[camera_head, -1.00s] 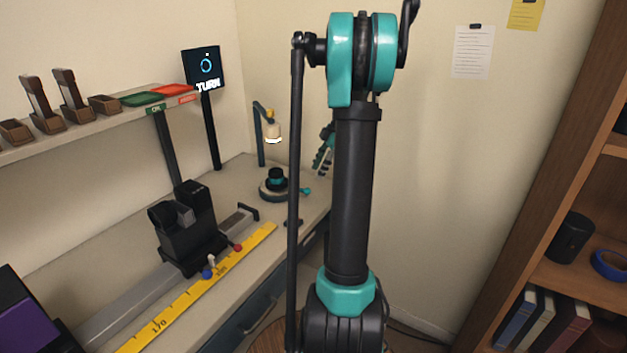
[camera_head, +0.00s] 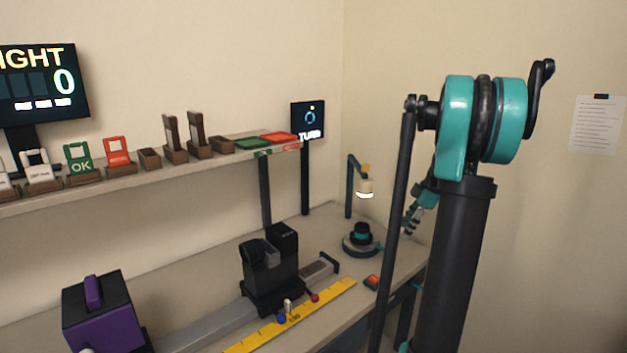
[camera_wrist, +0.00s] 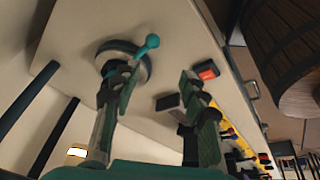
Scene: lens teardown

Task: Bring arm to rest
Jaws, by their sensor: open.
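My gripper (camera_head: 413,216) shows small in the head view, partly behind my arm, near the right end of the bench. In the wrist view my gripper (camera_wrist: 158,85) has its two fingers spread apart with nothing between them. A round dark base with a teal knob (camera_head: 360,240) stands on the bench left of my gripper. It also shows in the wrist view (camera_wrist: 124,52), close to one fingertip in the picture; I cannot tell the gap. My arm rises in front of the bench and hides part of its right end.
A small lamp (camera_head: 363,187) stands behind the knob base. A red-topped block (camera_head: 372,282) lies near the front edge. A black carriage (camera_head: 270,272) sits on a rail beside a yellow ruler (camera_head: 330,300). A shelf (camera_head: 75,194) holds several small holders. A wooden barrel (camera_wrist: 285,45) is beside the bench.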

